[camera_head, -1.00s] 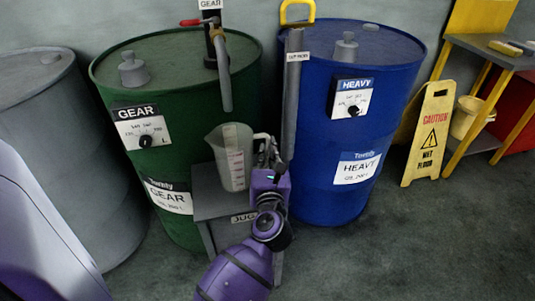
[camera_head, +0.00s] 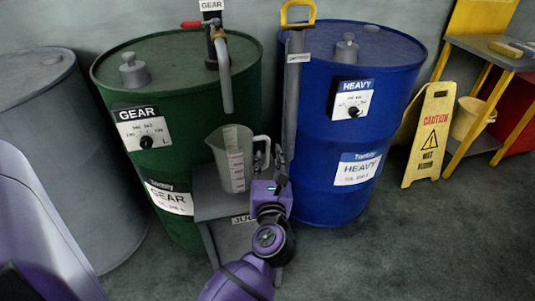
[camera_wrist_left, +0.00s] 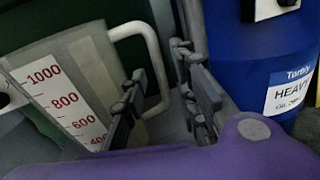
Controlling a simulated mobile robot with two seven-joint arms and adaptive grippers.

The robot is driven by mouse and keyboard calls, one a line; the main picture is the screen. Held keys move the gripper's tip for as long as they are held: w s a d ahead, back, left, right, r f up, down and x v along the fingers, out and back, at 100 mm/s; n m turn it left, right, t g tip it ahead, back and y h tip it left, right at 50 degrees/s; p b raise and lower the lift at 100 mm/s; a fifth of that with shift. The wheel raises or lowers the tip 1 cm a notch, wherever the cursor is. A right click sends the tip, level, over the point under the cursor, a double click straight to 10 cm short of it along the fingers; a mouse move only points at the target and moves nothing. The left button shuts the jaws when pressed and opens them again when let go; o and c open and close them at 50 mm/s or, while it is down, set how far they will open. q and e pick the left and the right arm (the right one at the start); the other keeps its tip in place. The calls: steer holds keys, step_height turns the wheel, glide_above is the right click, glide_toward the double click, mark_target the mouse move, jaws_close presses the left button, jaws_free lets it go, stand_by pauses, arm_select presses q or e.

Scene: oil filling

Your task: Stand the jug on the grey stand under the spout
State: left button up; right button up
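The clear jug (camera_head: 232,160) with a red scale stands upright on the grey stand (camera_head: 215,207) marked JUG. Its mouth is below the end of the grey spout (camera_head: 225,85) of the green GEAR drum. In the left wrist view the jug (camera_wrist_left: 95,70) is at the left, with its pale handle (camera_wrist_left: 157,62) toward my gripper. My left gripper (camera_head: 273,165) is open at the handle side; in the wrist view its fingers (camera_wrist_left: 163,105) are apart, with the handle showing in the gap. Whether they touch it I cannot tell. My right gripper is not in view.
The green drum (camera_head: 160,75) and blue HEAVY drum (camera_head: 325,185) stand close behind the stand. A grey pipe (camera_head: 291,100) rises between them. A grey drum (camera_head: 70,140) is at the left. A yellow caution sign (camera_head: 428,135) stands at the right. The front right floor is clear.

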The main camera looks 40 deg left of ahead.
arm_select(q)
steer(key=v, duration=0.9)
steer(key=s+d+f+m+t+h, duration=0.1)
steer(key=s+d+f+m+h, duration=0.45)
steer(key=m, duration=0.85)
steer(key=s+d+f+m+h, duration=0.3)
steer(key=s+f+m+h, duration=0.35)
steer(key=m, duration=0.75)
steer(key=s+a+f+m+g, duration=0.1)
steer(key=s+f+m+g, duration=0.3)
steer(key=s, duration=0.9)
steer(key=s+f+m+g, duration=0.5)
steer(key=s+f+m, duration=0.6)
steer(key=s, duration=0.3)
steer(key=shift+a+f+y, duration=0.35)
steer(key=shift+a+y, duration=0.05)
steer(key=shift+s, duration=0.15)
